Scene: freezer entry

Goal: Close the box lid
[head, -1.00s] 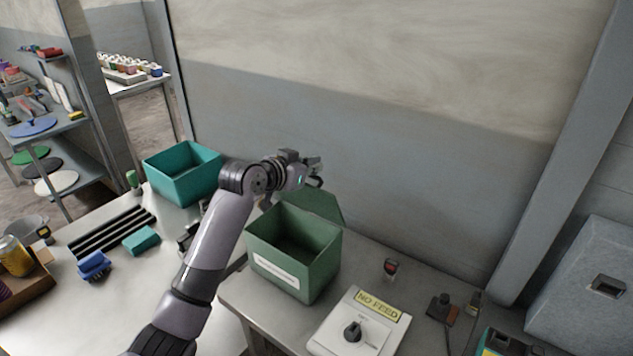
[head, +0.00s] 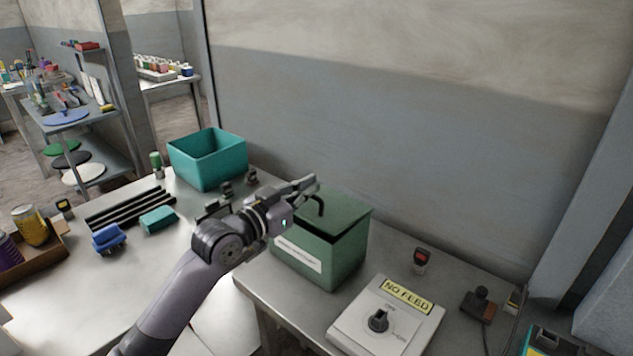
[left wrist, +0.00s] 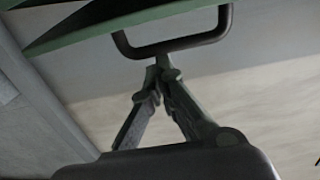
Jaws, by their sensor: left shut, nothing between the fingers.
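The green box (head: 318,258) with a white label stands on the metal table in the head view. Its green lid (head: 345,212) lies low over the opening, with a dark gap under its front edge, so it looks slightly ajar. My left gripper (head: 313,183) is shut and empty, just above the lid's left part. A dark curved handle-like loop (head: 319,204) shows beside the fingers. In the left wrist view the fingertips (left wrist: 162,66) meet just below that dark loop, and the green lid edge (left wrist: 100,22) is at the top. I cannot tell whether they touch it. My right gripper is out of view.
A teal open bin (head: 207,160) stands behind and left of the box. A white switch panel marked NO FEED (head: 385,318) lies at front right. A small dark red item (head: 421,260) is right of the box. Dark bars (head: 130,208) lie at left. The wall is close behind.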

